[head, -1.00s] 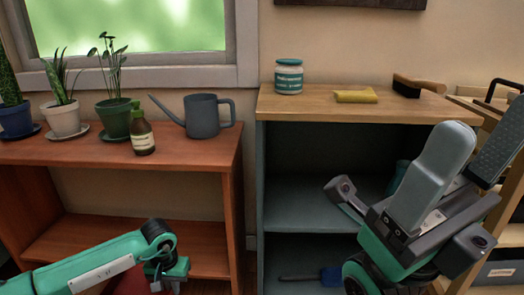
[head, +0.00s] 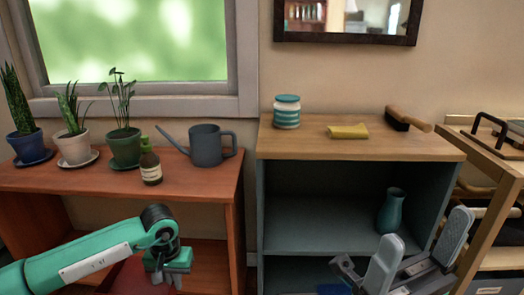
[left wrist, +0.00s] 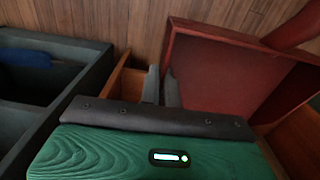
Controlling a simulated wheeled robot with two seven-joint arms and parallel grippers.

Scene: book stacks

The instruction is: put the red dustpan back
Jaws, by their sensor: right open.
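The red dustpan (left wrist: 235,70) fills the upper right of the left wrist view, tilted, with a flat floor and raised walls. A small red part of it (head: 124,276) shows below my left arm in the head view. My left gripper (head: 168,276) is low in front of the red-brown shelf. In the left wrist view its grey fingers (left wrist: 161,92) sit close together at the dustpan's near left edge and appear shut on it. My right gripper (head: 420,255) is open and empty in front of the blue-grey shelf, fingers pointing up.
The blue-grey shelf's wooden top (head: 290,146) holds a jar (head: 287,111), yellow cloth (head: 348,131) and brush (head: 404,119). A teal vase (head: 391,211) stands inside. A wooden rack is at right.

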